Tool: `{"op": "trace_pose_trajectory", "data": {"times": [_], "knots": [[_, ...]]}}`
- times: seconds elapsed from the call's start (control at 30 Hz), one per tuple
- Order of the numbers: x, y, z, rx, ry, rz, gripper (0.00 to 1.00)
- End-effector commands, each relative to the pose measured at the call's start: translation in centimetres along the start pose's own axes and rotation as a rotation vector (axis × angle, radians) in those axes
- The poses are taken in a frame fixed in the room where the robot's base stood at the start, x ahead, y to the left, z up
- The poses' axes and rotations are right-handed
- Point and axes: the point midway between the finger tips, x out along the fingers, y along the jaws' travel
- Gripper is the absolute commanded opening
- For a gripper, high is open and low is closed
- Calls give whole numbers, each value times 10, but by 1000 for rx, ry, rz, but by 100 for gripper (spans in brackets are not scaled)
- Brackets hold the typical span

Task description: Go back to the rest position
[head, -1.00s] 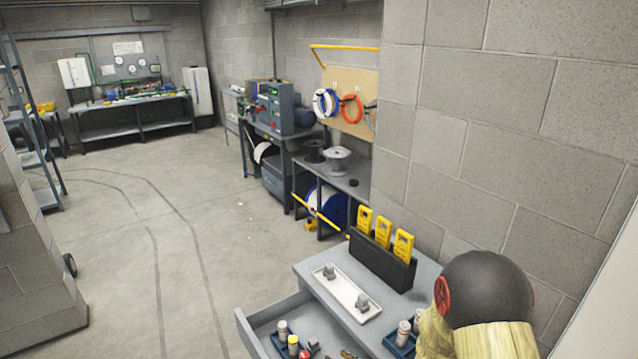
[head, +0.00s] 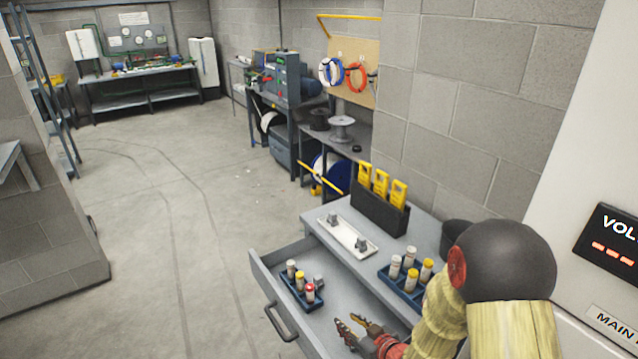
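My gripper (head: 357,327) shows at the bottom of the head view, above the open drawer (head: 262,277) of a grey cabinet. Its two dark jaws stand apart with nothing seen between them. My arm comes in from the lower right in a pale yellow sleeve. A blue tray (head: 296,303) in the drawer holds several small cylinders with white, yellow and red tops and a small grey piece. It lies left of my gripper, apart from it.
On the cabinet top stand a white tray (head: 338,229) with two grey pieces, a black holder (head: 375,212) with yellow testers, and a blue rack (head: 385,274) of cylinders. A wall (head: 480,90) rises at right, a block pillar (head: 45,200) at left. Open floor (head: 170,230) lies between.

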Motion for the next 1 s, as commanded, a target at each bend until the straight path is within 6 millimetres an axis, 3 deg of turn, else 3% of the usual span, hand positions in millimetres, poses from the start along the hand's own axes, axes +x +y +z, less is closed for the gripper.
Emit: {"op": "trace_pose_trajectory", "data": {"times": [0.27, 0.47, 0.6, 0.73, 0.87, 1.0], "knots": [[-21, 30, -29, -24, -72, 92, 30], [-57, 58, -60, -21, -157, 198, 30], [-105, 75, -88, 13, -236, 295, 30], [-158, 79, -108, 72, -308, 368, 30], [-214, 70, -120, 148, -374, 416, 30], [-275, 45, -126, 241, -438, 436, 30]]}}
